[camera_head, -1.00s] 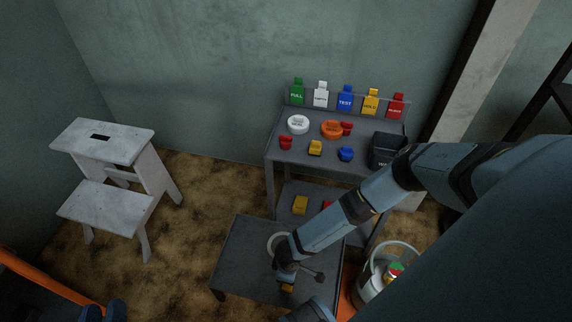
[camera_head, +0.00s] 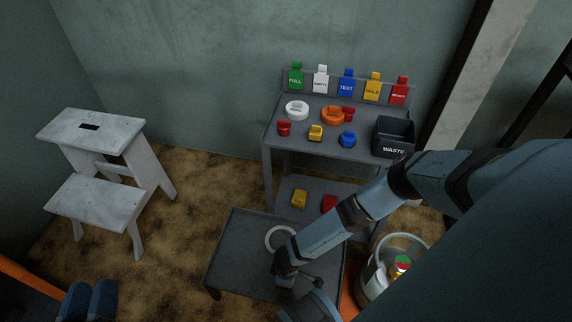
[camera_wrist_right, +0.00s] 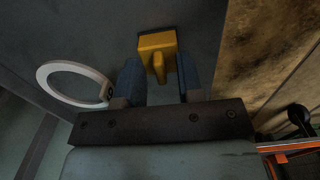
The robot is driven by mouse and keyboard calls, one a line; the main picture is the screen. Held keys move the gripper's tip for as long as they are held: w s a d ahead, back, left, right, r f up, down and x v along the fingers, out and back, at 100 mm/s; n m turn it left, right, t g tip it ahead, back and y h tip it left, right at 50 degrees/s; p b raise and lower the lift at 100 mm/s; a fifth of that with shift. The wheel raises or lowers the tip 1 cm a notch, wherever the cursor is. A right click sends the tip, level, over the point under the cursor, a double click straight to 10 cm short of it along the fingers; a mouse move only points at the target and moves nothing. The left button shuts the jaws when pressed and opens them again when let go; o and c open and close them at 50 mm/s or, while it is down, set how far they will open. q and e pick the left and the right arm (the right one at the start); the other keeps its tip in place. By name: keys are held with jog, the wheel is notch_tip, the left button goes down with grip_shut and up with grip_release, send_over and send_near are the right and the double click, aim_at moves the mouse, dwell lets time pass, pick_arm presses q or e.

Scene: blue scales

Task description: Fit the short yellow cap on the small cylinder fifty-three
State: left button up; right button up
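A yellow cap (camera_wrist_right: 158,47) with a raised bar lies on the dark low table (camera_head: 232,262). In the right wrist view it is just beyond and between the tips of my right gripper (camera_wrist_right: 158,75), which is open with gaps on both sides. In the head view my right arm hides this cap. Two other yellow caps show, one on the bench top (camera_head: 315,132) and one on its lower shelf (camera_head: 299,199). A grey-white cylinder (camera_head: 372,286) with a collar stands right of the low table; no number is readable. My left gripper (camera_head: 91,290) is at lower left, its blue fingers side by side, empty.
A white ring (camera_head: 270,248) lies on the low table beside the right gripper. The bench holds red and blue caps, white and orange rings, coloured tags and a black waste bin (camera_head: 393,150). A white step stool (camera_head: 95,205) stands at left. Open floor lies between stool and table.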

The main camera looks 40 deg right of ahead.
grip_shut()
jog(key=shift+r, duration=0.1)
jog(key=shift+r+p, duration=1.95)
jog(key=shift+p, duration=0.3)
